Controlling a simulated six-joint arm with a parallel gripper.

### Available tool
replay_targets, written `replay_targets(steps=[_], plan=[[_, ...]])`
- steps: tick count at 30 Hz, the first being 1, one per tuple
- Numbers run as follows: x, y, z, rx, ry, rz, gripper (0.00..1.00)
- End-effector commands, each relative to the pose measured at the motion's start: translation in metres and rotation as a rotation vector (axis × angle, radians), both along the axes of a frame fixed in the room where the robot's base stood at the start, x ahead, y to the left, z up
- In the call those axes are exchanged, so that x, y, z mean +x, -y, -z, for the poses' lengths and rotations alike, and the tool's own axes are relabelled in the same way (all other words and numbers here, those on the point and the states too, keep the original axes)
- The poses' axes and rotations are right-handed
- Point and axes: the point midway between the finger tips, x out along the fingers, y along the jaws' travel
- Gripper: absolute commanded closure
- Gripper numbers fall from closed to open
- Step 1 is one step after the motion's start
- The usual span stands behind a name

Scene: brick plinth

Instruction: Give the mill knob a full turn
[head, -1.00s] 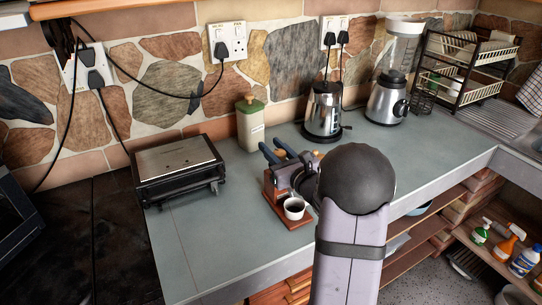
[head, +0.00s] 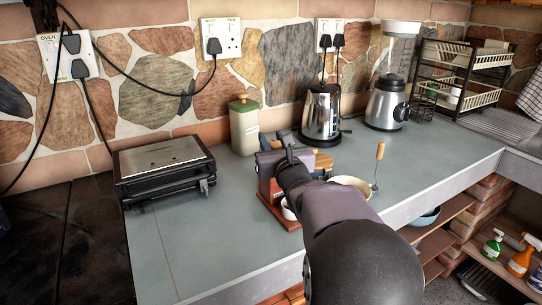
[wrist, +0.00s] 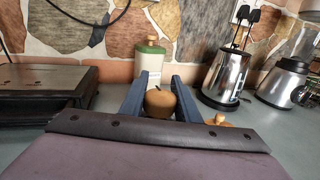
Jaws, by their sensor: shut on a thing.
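The tan, rounded mill knob (wrist: 160,102) shows in the wrist view, with a small tip on top. My gripper (wrist: 160,88) has one blue-grey finger on each side of it and is shut on it. In the head view, my gripper (head: 274,141) is over a reddish-brown upright body (head: 268,168) on a flat base, which appears to be the mill. A white cup (head: 288,211) on the base is partly hidden by my arm.
A black and silver grill (head: 163,168) stands left. A green-lidded canister (head: 244,127) and steel kettle (head: 321,112) stand behind, with a blender (head: 387,100) further right. A bowl (head: 352,185) and a wooden-handled utensil (head: 379,165) are close to my arm's right. The left front counter is clear.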

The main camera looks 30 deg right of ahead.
Motion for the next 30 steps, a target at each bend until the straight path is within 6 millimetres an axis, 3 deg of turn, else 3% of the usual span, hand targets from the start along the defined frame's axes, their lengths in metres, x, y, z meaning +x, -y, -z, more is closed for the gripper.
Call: replay_targets(steps=[25,26,27,28,30], plan=[[-0.0004,0.0022,-0.0023,-0.003,0.002,0.049,0.94],[-0.0004,0.0022,-0.0023,-0.003,0.003,0.049,0.69],[-0.0004,0.0022,-0.0024,-0.003,0.003,0.049,0.59],[-0.0004,0.0022,-0.0023,-0.003,0.003,0.049,0.53],[-0.0005,0.0022,-0.0019,-0.003,0.002,0.049,0.53]])
